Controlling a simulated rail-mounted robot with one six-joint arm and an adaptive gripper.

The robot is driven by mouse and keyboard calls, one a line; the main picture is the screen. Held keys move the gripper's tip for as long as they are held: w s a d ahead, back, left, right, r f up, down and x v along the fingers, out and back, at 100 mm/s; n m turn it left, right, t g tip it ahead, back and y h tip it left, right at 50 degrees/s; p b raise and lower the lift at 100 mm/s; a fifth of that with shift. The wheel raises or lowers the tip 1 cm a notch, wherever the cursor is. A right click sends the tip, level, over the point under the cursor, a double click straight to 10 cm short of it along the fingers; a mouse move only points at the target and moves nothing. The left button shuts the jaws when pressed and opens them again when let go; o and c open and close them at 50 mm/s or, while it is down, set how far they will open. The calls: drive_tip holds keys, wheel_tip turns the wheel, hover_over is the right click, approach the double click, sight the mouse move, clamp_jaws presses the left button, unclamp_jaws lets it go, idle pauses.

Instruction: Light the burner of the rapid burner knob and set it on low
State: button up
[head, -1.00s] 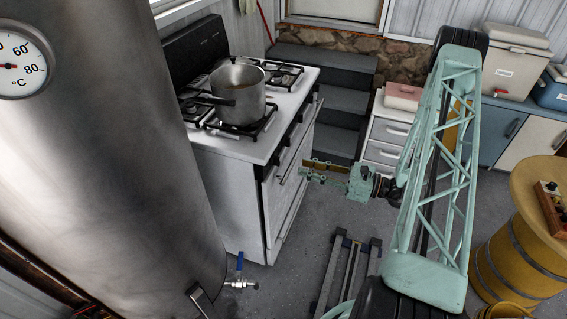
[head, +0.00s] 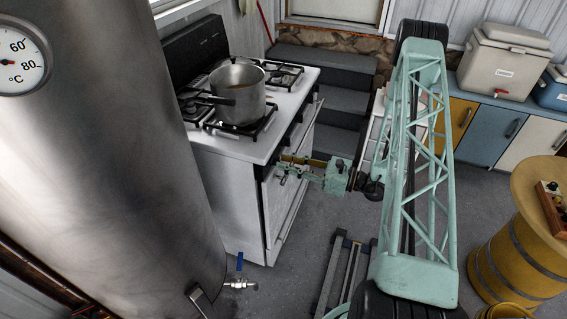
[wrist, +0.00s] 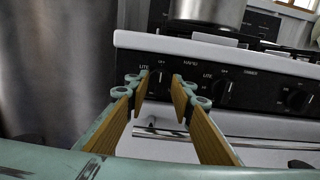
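The white stove (head: 235,160) stands left of centre in the head view. In the wrist view its black control panel (wrist: 260,92) carries a row of dark knobs with small white lettering. One label appears to read RAPID, between the left knob (wrist: 154,82) and the middle knob (wrist: 221,90). The right knob (wrist: 297,99) is further along. My gripper (head: 281,168) is at the stove's front. In the wrist view my gripper (wrist: 159,88) is open, with wood-coloured finger pads. The left knob shows between its fingertips; contact is not visible. No flame shows.
A steel pot (head: 238,92) stands on a front burner, its handle pointing left. A large metal tank (head: 105,150) is close on the left. An oven handle (wrist: 170,133) runs below the panel.

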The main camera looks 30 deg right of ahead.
drive_tip(key=shift+w+a, duration=0.4)
drive_tip(key=shift+w, duration=0.05)
clamp_jaws()
drive_tip(key=shift+n+b, duration=0.4)
drive_tip(key=shift+n, duration=0.1)
drive_tip(key=n+b, duration=0.3)
drive_tip(key=n, duration=0.1)
drive_tip(key=shift+f+n, duration=0.15)
drive_tip(key=shift+n, duration=0.25)
drive_tip(key=shift+s+a+n+b, duration=0.1)
drive_tip(key=shift+n+b, duration=2.2)
drive_tip(key=shift+n, duration=0.2)
